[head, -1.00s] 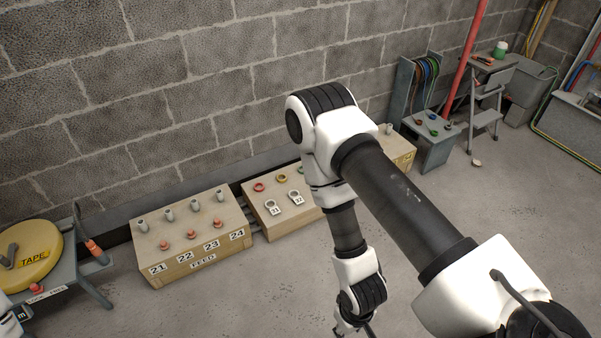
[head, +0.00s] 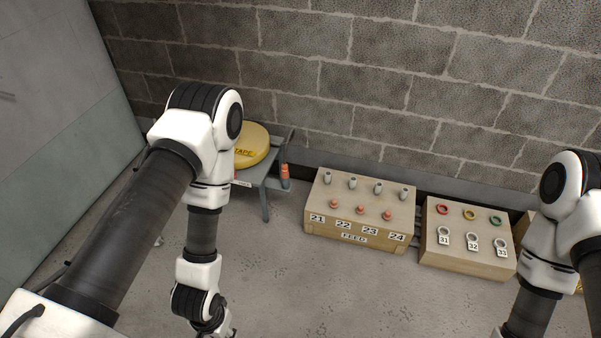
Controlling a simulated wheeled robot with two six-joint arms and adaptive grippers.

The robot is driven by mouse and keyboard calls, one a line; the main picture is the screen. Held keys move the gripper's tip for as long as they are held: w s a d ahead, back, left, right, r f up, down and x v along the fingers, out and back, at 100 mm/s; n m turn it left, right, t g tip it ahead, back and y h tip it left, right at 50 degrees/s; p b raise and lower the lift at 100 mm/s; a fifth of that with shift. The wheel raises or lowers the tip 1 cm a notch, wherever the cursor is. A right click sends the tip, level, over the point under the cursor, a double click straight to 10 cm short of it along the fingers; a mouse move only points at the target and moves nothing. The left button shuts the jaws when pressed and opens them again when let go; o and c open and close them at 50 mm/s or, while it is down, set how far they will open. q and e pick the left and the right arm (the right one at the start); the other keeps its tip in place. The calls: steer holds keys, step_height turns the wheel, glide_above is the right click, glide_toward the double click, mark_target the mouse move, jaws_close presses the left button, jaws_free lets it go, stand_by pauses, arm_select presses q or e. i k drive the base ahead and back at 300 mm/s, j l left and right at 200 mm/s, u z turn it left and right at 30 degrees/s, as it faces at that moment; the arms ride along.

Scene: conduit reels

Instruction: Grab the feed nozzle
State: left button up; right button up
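A wooden box marked FEED (head: 312,222) stands on the floor by the wall, with labels 21 to 24 on its front. Several grey upright cylinders (head: 352,183) stand along its back, and three orange pieces (head: 360,209) stand in front of them. An orange piece with a dark end (head: 285,172) sits at the right side of the tape stand. I cannot tell which of these is the feed nozzle. My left gripper (head: 225,332) points down at the bottom edge, partly cut off, apart from the box; its fingers are unclear. My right arm shows at the right, its gripper out of frame.
A grey stand (head: 262,184) with a yellow TAPE reel (head: 252,146) is left of the box. A second wooden box (head: 430,238) with coloured rings and tagged rings 31 to 33 is to its right. The block wall is behind. The floor in front is clear.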

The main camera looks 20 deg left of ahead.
mark_target(284, 174)
steer(key=i+j+u, duration=0.25)
steer(key=i+j, duration=0.35)
steer(key=j, duration=0.25)
steer(key=i+j+u, duration=0.3)
steer(key=i+j, duration=0.35)
